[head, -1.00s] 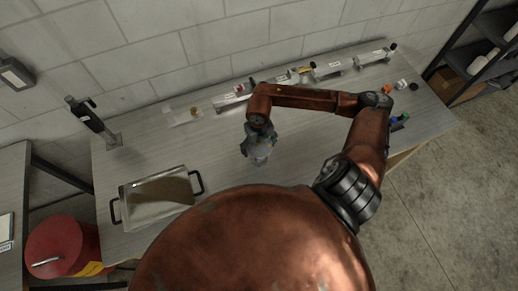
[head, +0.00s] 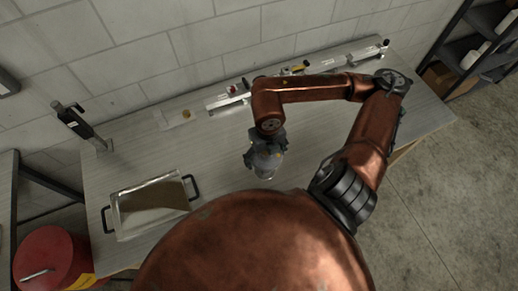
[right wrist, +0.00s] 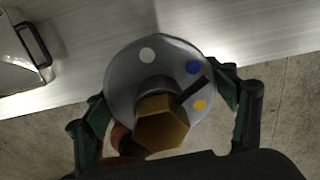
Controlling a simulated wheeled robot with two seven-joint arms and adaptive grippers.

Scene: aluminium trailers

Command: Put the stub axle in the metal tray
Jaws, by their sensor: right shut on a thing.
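The stub axle (right wrist: 165,95) shows in the right wrist view as a round grey disc with white, blue and yellow dots and a brass hex part at its middle. My right gripper (right wrist: 170,92) is shut on it, with a green finger on each side of the disc. In the head view my right gripper (head: 265,166) is over the middle of the bench, right of the metal tray, and mostly hides the axle. The metal tray (head: 124,226) is a shallow silver tray with black handles at the bench's front left. Its handle end shows in the right wrist view (right wrist: 20,75). My left gripper is out of view.
The grey bench (head: 212,150) is clear between the gripper and the tray. Several small parts and rail-like fixtures (head: 229,97) line its back edge by the wall. A clamp stand (head: 82,126) rises at the back left. A red drum (head: 52,258) stands on the floor at left.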

